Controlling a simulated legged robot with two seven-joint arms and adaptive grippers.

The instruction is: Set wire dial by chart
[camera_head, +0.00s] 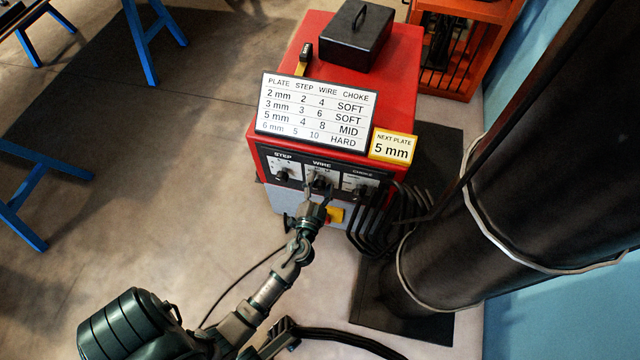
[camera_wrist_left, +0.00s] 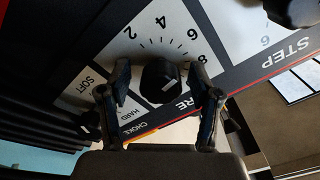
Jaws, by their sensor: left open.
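The chart (camera_head: 316,112) on the red welding machine (camera_head: 391,75) lists step 4, wire 8 and choke MID for 5 mm. The yellow-edged tag (camera_head: 393,147) reads "NEXT PLATE 5 mm". The black wire dial (camera_wrist_left: 160,80) is the middle knob of the front panel; in the head view my fingers partly cover it. My left gripper (camera_head: 317,192) is at this dial. In the left wrist view its open fingers (camera_wrist_left: 159,88) stand on either side of the knob, with visible gaps. A pale mark shows on the knob; I cannot tell which number it meets. My right gripper is out of view.
The step dial (camera_head: 282,175) is left of the wire dial and the choke dial (camera_head: 361,189) right of it. A yellow-and-red switch (camera_head: 336,215) sits below. Black cables (camera_head: 385,225) hang at the right. A dark box (camera_head: 355,36) lies on top.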

